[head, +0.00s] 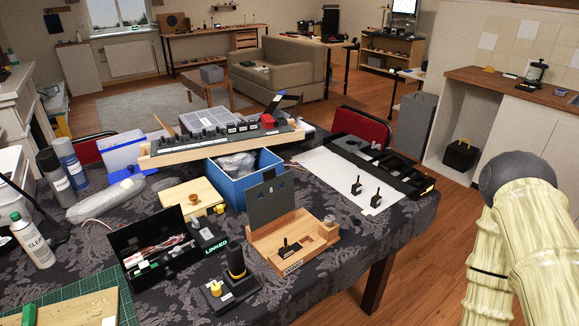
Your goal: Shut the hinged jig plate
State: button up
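The hinged jig plate (270,201) is a dark grey-green panel with a few small holes near its top edge. It stands raised, close to upright, at the back of a light wooden jig base (264,249) near the front middle of the table. A small black part (290,247) sits in the base, and a round light knob (329,220) is at its right end. My arm (515,240), with a pale wrinkled cover and a grey joint, shows at the right edge, well apart from the jig. My gripper is out of the picture.
An open black box (120,241) and a yellow-and-black tool on a stand (236,264) are left of the jig. A blue crate (231,185) is behind it. A white sheet (335,185) with two black pegs lies to the right.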

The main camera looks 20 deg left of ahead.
aim_at(262, 211)
jog(key=u, duration=0.55)
jog(key=k, duration=1.3)
jog(key=u, duration=1.05)
jog(key=i, duration=1.2)
jog(key=z, duration=0.9)
jog(key=i, duration=0.45)
jog(key=z, duration=0.45)
